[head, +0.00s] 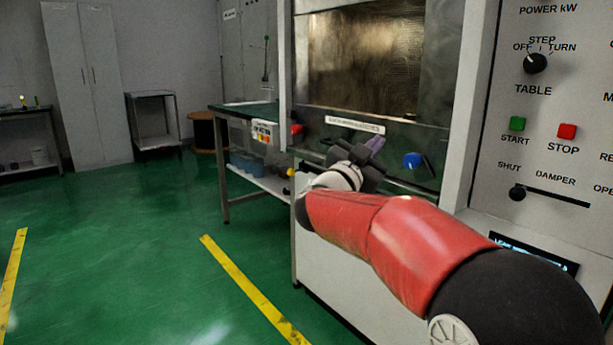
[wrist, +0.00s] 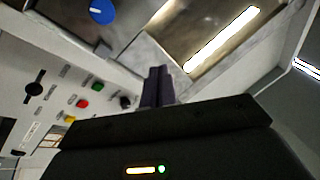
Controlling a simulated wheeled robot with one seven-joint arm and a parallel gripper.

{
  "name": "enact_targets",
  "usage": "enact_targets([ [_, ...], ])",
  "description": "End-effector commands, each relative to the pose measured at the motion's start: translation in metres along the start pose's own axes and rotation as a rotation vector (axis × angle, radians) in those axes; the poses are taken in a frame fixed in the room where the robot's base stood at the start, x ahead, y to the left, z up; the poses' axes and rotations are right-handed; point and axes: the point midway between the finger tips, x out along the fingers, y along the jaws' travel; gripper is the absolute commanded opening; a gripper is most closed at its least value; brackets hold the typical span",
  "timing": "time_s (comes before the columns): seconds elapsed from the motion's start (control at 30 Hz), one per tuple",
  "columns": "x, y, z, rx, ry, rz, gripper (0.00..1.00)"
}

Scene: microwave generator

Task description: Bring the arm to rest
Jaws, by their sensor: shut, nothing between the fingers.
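My red arm reaches from the lower right of the head view toward the front of the microwave cabinet. My gripper (head: 376,144) is at its end, close in front of the metal ledge below the window. The purple-grey fingers are together and hold nothing. In the wrist view the closed fingers (wrist: 157,72) point up in the picture, with the dark gripper body below them. Whether the fingertips touch the cabinet cannot be told.
A blue knob (head: 412,160) sits just right of my gripper. The control panel (head: 550,110) with green START and red STOP buttons stands at right. A work table (head: 240,112) is beside the cabinet. Green floor at left is clear, with yellow stripes.

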Motion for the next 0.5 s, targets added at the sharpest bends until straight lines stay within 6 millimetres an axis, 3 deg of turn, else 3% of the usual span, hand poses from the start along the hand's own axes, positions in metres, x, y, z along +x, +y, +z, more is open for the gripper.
enact_targets([
  [0.03, -0.006, -0.009, -0.013, 0.006, -0.043, -0.102, 0.0],
  [0.1, -0.021, -0.02, -0.018, -0.003, -0.13, -0.246, 0.0],
  [0.27, -0.073, -0.02, -0.015, -0.071, -0.376, -0.503, 0.0],
  [0.37, -0.115, 0.001, -0.005, -0.146, -0.561, -0.606, 0.0],
  [0.5, -0.182, 0.056, 0.014, -0.275, -0.845, -0.67, 0.0],
])
